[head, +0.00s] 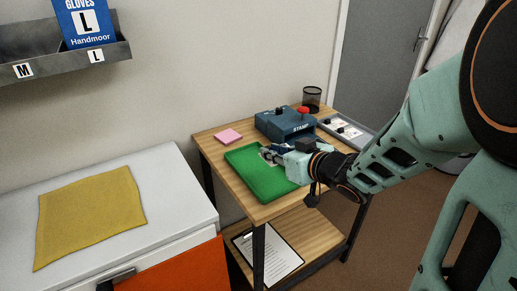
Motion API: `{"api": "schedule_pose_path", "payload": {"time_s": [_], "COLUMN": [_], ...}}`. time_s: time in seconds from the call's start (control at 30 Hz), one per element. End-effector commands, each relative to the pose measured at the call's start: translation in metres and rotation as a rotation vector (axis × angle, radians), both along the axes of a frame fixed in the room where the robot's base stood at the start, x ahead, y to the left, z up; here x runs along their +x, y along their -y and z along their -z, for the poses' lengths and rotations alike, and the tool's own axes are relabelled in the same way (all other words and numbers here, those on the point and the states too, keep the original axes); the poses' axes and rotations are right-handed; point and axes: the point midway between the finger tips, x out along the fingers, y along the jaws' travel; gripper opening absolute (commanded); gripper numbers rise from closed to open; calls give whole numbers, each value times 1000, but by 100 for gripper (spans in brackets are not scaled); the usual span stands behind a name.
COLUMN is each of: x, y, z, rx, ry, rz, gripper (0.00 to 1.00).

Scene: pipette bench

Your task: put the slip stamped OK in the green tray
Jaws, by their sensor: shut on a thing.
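The green tray (265,181) lies on the wooden bench's near part. My gripper (271,155) is at the tray's upper right edge, reaching in from the right. It is shut on a small pale slip (264,150), partly hidden by the fingers. I cannot tell whether the slip touches the tray, and its marking cannot be read. The blue stamp machine (285,124), lettered STAMP and with a red knob, stands just behind my gripper.
A grey tray (357,137) with white slips and dark items sits at the bench's right. A pink pad (228,136) and a black mesh cup (312,97) stand further back. A clipboard (268,254) lies on the lower shelf. A yellow cloth (91,216) covers part of the white cabinet.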

Motion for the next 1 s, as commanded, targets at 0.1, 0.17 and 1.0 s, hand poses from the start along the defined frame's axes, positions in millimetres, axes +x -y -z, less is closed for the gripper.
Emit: {"api": "schedule_pose_path", "payload": {"time_s": [0.1, 0.17, 1.0], "x": [20, 26, 50], "y": [-23, -29, -53], "z": [23, 36, 100], "rx": [2, 2, -1], "ry": [-4, -4, 2], "rz": [-4, -3, 1], "gripper": [3, 3, 3]}}
